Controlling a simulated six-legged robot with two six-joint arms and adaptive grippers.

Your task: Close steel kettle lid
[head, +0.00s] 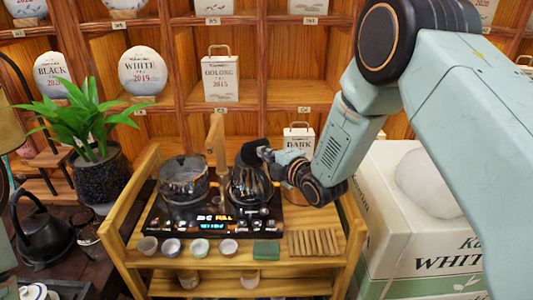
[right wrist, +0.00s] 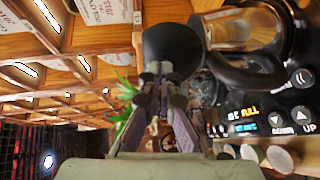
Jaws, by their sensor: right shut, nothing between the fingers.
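The steel kettle (head: 250,188) is dark and shiny and stands on the right side of the black tea stove. A black round piece, apparently its raised lid (head: 253,152), stands tilted above the kettle's top. In the right wrist view the dark disc of the lid (right wrist: 170,48) lies just ahead of my fingertips. My right gripper (head: 266,155) is shut and empty at the lid's right side; I cannot tell whether it touches it. It also shows in the right wrist view (right wrist: 160,72). My left gripper is not in view.
A glass pot (head: 183,180) stands left of the kettle on the stove (head: 165,222). Several small cups (head: 172,247), a green block (head: 266,250) and a slatted mat (head: 315,242) lie in front. A large white box (head: 385,215) stands right; shelves rise behind.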

